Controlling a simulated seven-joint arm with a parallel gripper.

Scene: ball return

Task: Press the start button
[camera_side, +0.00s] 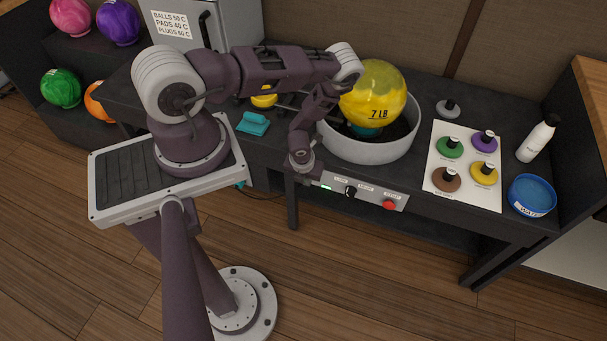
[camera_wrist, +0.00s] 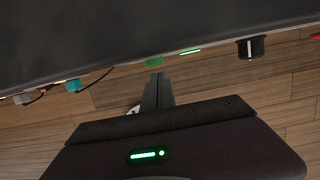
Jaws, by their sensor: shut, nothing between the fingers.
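The control panel (camera_side: 368,196) is a pale strip on the table's front edge in the side view. It carries a lit green strip (camera_side: 326,187), a black knob (camera_side: 350,192) and a red button (camera_side: 389,204); the small labels are hard to read. In the wrist view a green button-like piece (camera_wrist: 154,61) sits left of the lit strip (camera_wrist: 190,52). My gripper (camera_wrist: 158,74) is shut and empty, its tips just below that green piece in the picture; contact cannot be told. In the side view my gripper (camera_side: 305,172) hides the panel's left end.
A grey bowl (camera_side: 370,150) holding a yellow ball (camera_side: 373,95) stands beside my arm. A white board (camera_side: 465,165) with several coloured discs, a blue tub (camera_side: 532,195) and a white bottle (camera_side: 537,140) are at right. Open floor lies before the panel.

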